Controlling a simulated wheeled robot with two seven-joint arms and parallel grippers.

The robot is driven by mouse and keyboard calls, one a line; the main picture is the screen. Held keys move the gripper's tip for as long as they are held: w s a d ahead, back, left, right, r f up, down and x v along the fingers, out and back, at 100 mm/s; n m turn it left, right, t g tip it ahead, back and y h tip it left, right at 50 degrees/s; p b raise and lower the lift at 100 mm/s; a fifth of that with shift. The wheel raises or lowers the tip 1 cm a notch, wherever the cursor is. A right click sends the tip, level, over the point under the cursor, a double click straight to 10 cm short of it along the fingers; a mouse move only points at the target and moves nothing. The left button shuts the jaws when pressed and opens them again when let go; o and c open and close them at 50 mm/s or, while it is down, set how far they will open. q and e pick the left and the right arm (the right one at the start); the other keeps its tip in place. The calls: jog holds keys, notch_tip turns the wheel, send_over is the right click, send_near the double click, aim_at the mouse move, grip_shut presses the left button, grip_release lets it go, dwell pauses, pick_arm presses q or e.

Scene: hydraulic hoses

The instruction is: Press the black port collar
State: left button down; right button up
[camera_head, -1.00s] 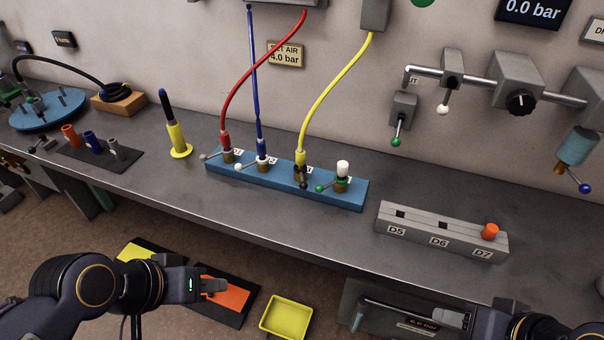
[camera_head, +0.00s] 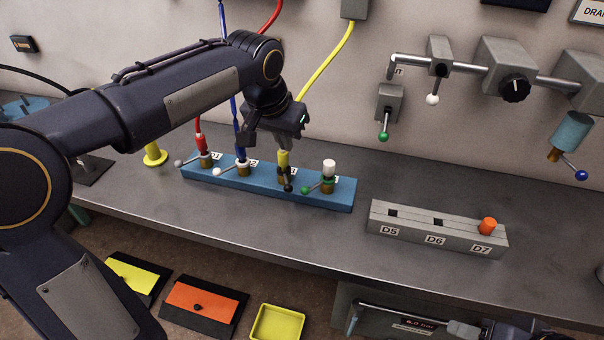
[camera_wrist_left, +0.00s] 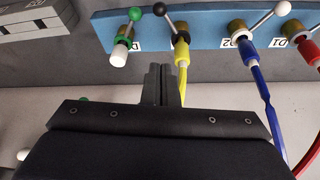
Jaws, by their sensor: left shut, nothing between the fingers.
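The blue port block (camera_head: 225,187) sits on the bench. Its third port has a yellow hose plug (camera_head: 283,160) above a brass collar, with a black-knobbed lever (camera_head: 288,188). In the left wrist view the black knob (camera_wrist_left: 160,9), brass collar (camera_wrist_left: 181,28) and yellow plug (camera_wrist_left: 181,52) all show. My left gripper (camera_head: 282,138) is above this port, pointing down, and partly hides the yellow hose. Its shut, empty fingers (camera_wrist_left: 163,70) appear just left of the yellow plug in the wrist view. Whether they touch it is unclear.
Red (camera_head: 202,142) and blue (camera_head: 240,145) hose plugs stand left of the yellow one. A white-capped port (camera_head: 328,167) with a green-knobbed lever stands right. A grey block (camera_head: 437,229) with an orange plug (camera_head: 488,226) lies farther right. The bench between the blocks is clear.

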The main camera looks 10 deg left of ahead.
pick_arm(q)
jog(key=shift+w+d, duration=0.55)
jog(key=shift+w, duration=0.2)
jog(key=shift+f, duration=0.1)
send_near(285, 177)
jog(key=w+d+f, duration=0.2)
jog(key=w+f, duration=0.1)
jog(key=w+d+f, duration=0.2)
jog(key=shift+f, duration=0.2)
jog(key=s, duration=0.3)
jog(key=shift+s+a+f, duration=0.35)
jog(key=shift+s+a, duration=0.05)
